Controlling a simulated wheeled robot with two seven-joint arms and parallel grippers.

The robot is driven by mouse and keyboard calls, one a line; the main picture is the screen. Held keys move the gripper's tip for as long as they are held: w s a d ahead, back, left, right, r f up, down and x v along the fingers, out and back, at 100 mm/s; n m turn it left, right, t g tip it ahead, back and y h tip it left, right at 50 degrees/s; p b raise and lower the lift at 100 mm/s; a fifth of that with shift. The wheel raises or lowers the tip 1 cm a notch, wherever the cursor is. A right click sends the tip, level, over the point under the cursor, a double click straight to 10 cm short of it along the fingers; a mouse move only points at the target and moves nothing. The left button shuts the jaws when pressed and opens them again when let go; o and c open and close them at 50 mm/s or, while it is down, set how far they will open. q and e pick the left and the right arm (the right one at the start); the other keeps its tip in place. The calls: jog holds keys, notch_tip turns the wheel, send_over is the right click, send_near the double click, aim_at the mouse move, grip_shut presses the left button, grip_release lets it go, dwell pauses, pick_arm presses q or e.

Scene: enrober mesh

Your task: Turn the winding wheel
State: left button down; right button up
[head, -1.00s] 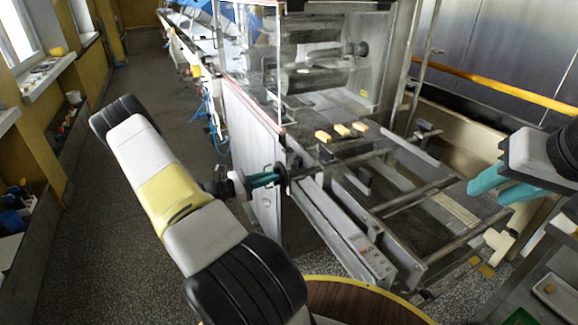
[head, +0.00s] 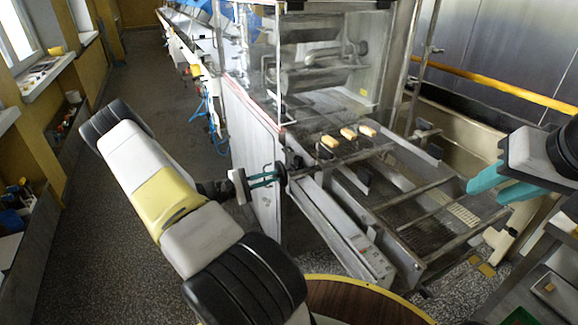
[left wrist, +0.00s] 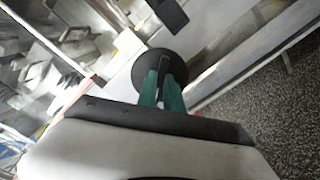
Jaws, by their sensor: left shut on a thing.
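The winding wheel is a small black disc (head: 282,179) on the side of the steel machine, at the corner of its long side rail. It shows more clearly in the left wrist view (left wrist: 142,72). My left gripper (head: 275,179) reaches it from the left, its teal fingers shut on the wheel's grip, which is partly hidden between them. In the left wrist view the fingers (left wrist: 162,82) overlap the disc's face. My right gripper (head: 482,186) hangs at the right, apart from the machine, with its teal fingers spread and nothing between them.
The mesh belt (head: 400,200) runs through the machine's open frame, with a pale strip (head: 463,213) across it. Several yellowish blocks (head: 347,133) lie on it near the clear guard. A round brown table top (head: 350,302) stands in front. The floor at left is clear.

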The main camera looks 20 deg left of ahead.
pick_arm(q)
jog(key=shift+m, duration=0.8)
jog(key=shift+f, duration=0.1)
jog(key=c, duration=1.5)
grip_release()
jog(key=shift+s, duration=0.1)
jog(key=v, duration=0.7)
jog(key=shift+s+a, duration=0.2)
jog(key=shift+a, duration=0.05)
